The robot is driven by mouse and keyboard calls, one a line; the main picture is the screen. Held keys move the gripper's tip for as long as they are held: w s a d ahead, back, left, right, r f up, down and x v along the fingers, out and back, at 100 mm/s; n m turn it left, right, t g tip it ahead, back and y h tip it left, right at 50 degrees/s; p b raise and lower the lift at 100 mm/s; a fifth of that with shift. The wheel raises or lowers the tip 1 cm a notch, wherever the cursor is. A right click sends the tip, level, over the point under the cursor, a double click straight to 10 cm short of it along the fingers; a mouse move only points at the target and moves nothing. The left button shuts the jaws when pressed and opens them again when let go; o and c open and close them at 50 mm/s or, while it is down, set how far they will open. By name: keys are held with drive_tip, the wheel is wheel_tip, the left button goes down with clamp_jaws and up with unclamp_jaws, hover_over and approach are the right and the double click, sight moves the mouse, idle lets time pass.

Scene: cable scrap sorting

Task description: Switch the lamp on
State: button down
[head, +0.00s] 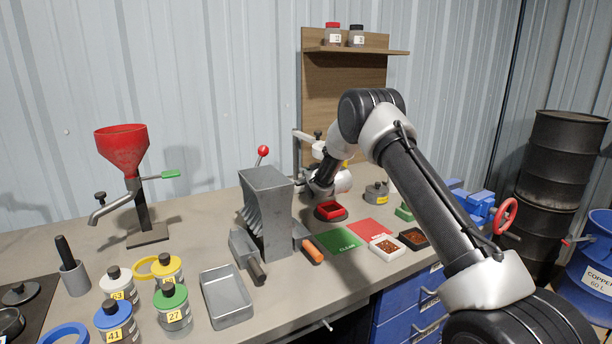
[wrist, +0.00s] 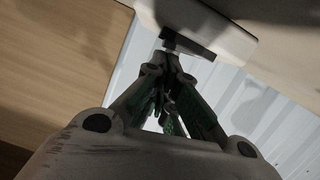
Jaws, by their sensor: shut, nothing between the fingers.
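A pale lamp-like fitting (head: 319,148) stands by the wooden back panel in the head view, mostly behind my arm. In the wrist view a pale, rounded housing (wrist: 215,28) fills the top, with a dark block-shaped part (wrist: 192,47) on its lower edge; this looks like the lamp and its switch. My gripper (wrist: 168,62) is shut and empty. Its fingertips are right at the dark part; I cannot tell whether they touch it. No glow shows on the housing. In the head view my fingers are too hidden to make out.
A grey hopper machine (head: 266,205) with a red-knobbed lever stands left of my arm. A wooden panel (head: 343,85) with a jar shelf rises behind.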

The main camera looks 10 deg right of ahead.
drive_tip(key=shift+d+f, duration=0.3)
drive_tip(key=shift+f, duration=0.05)
drive_tip(key=shift+s, duration=0.1)
drive_tip(key=v, duration=1.1)
drive_tip(key=shift+s, duration=0.3)
drive_tip(key=shift+r, duration=0.1)
